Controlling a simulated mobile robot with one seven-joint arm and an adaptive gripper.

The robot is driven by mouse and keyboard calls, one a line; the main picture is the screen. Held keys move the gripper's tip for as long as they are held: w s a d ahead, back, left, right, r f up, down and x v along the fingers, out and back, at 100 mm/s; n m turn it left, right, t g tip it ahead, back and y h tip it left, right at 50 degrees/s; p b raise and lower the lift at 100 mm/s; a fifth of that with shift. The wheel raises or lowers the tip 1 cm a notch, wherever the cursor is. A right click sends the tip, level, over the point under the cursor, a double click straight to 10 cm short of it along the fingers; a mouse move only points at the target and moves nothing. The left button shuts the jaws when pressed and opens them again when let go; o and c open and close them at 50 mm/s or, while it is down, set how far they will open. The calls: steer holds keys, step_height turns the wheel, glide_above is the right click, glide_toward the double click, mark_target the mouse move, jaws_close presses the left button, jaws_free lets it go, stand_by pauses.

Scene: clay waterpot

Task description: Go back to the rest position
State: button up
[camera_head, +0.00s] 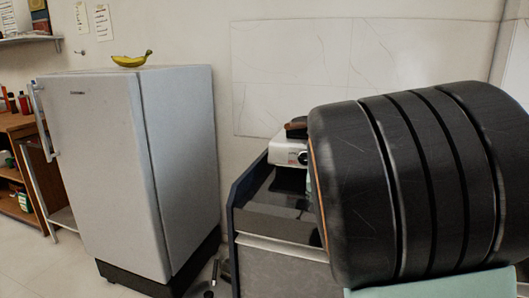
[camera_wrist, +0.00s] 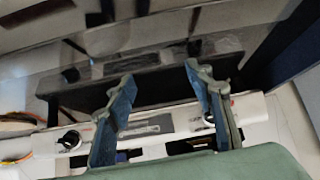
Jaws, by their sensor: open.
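My gripper (camera_wrist: 160,76) shows in the wrist view with its two blue fingers spread wide apart. Nothing is held between them. Behind the fingers is a white appliance with knobs (camera_wrist: 150,142) and a dark, shiny surface (camera_wrist: 150,80). I cannot tell how far the fingertips are from these. My gripper is not visible in the head view, where a large black ribbed body with a pale green part covers the right side.
A grey fridge (camera_head: 160,165) stands left of centre with bananas (camera_head: 131,60) on top. A dark counter (camera_head: 280,222) with a white appliance (camera_head: 288,150) stands right of it. A wooden shelf (camera_head: 20,122) is at far left. Floor (camera_head: 50,275) is clear at lower left.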

steer(key=s+a+f+n+g+y, duration=0.1)
steer(key=s+a, duration=0.1)
steer(key=s, duration=1.5)
steer(key=s+a+f+n+g+y, duration=0.1)
steer(key=s+a+n+g, duration=0.1)
steer(key=s, duration=1.5)
step_height(320, 180, up, 35)
steer(key=p, duration=3.4)
steer(key=shift+f, duration=0.15)
steer(key=shift+d, duration=0.1)
